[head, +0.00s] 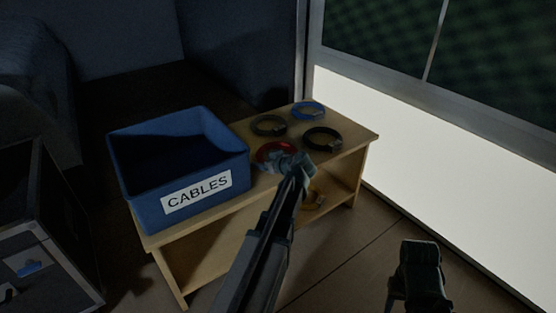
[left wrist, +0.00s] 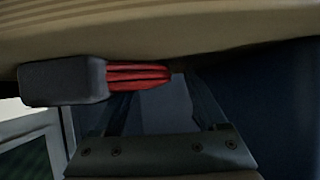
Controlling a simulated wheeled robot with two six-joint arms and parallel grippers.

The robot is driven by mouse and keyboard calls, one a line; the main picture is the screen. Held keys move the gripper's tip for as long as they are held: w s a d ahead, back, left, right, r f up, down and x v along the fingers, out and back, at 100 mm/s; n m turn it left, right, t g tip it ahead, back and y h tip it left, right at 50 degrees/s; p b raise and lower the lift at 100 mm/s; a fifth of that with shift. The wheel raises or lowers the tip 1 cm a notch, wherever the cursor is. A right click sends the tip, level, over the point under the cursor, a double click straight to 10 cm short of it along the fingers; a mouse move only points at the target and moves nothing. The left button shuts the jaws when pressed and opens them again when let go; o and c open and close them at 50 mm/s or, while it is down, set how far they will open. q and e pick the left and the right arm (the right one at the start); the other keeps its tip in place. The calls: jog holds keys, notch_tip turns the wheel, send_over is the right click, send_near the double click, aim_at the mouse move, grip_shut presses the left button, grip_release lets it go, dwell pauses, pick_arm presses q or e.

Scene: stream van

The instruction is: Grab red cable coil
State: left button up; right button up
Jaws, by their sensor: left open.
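The red cable coil (head: 267,149) lies on the wooden bench top, just right of the blue bin. My left gripper (head: 284,163) is over its near right side and hides part of it. In the left wrist view the coil's red strands (left wrist: 140,76) and a dark grey block on it (left wrist: 63,81) show close up at the tips of my left gripper (left wrist: 160,98). The jaws are open, and I cannot tell whether they touch the coil. My right gripper (head: 418,268) is low at the right, away from the bench; its jaws are unclear.
The blue bin (head: 150,190) labelled CABLES takes up the bench's left end. Two black coils (head: 321,138) (head: 268,126) and a blue coil (head: 308,111) lie behind the red one. A dark case (head: 40,240) stands left.

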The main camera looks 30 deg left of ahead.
pick_arm(q)
jog(key=shift+r, duration=0.1)
jog(key=shift+c, duration=0.3)
grip_shut()
dwell(0.9)
